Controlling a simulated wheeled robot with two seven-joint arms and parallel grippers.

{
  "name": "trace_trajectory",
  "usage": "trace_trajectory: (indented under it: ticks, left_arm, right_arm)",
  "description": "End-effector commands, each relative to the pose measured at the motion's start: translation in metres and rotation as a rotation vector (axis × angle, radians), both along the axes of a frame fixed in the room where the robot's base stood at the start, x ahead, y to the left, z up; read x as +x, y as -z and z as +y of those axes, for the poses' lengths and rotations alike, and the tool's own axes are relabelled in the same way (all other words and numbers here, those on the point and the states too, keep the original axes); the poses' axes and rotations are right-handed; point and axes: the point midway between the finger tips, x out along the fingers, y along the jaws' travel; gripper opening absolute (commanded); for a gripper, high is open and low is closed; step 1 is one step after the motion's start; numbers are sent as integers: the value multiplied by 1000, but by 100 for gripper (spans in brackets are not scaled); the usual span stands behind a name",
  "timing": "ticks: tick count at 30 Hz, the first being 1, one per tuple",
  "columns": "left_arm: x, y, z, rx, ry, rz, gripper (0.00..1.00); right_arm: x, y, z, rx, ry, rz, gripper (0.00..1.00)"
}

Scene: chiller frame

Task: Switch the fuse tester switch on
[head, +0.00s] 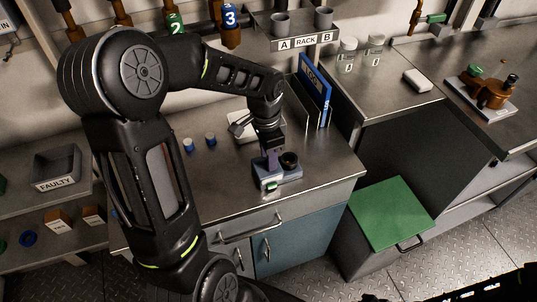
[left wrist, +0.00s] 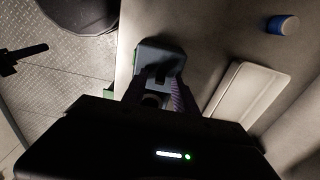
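The fuse tester (head: 284,178) is a small grey-blue box with a green part on its front and a dark round cup (head: 289,159) on top. It stands near the front edge of the steel counter. My left gripper (head: 271,164) points down at the tester, just left of the cup. In the left wrist view the tester (left wrist: 158,55) lies beyond and between the two fingers (left wrist: 155,88), which are apart with a gap. The switch is too small and partly covered to tell its position. At the bottom right my right arm shows in part; its fingers cannot be made out.
A blue binder (head: 315,92) stands at the counter's right. A rack (head: 292,38) hangs above. A green-lidded bin (head: 390,213) is on the floor at right.

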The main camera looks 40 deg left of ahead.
Motion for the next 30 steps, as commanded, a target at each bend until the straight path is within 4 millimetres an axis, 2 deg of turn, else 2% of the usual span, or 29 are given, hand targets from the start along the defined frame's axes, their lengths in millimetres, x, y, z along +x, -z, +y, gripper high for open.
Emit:
trace_trajectory:
  ticks: [5, 18, 22, 30]
  left_arm:
    - [1, -7, 0, 1, 0, -3, 35]
    - [-2, -71, 2, 1, 0, -3, 35]
    - [-2, -77, 2, 0, 0, 0, 35]
    - [-3, -78, 2, 0, 0, 0, 35]
  right_arm:
    - [0, 1, 0, 0, 0, 0, 36]
    - [1, 5, 0, 2, 0, -3, 36]
    - [1, 5, 0, 2, 0, -3, 36]
    - [1, 5, 0, 2, 0, -3, 36]
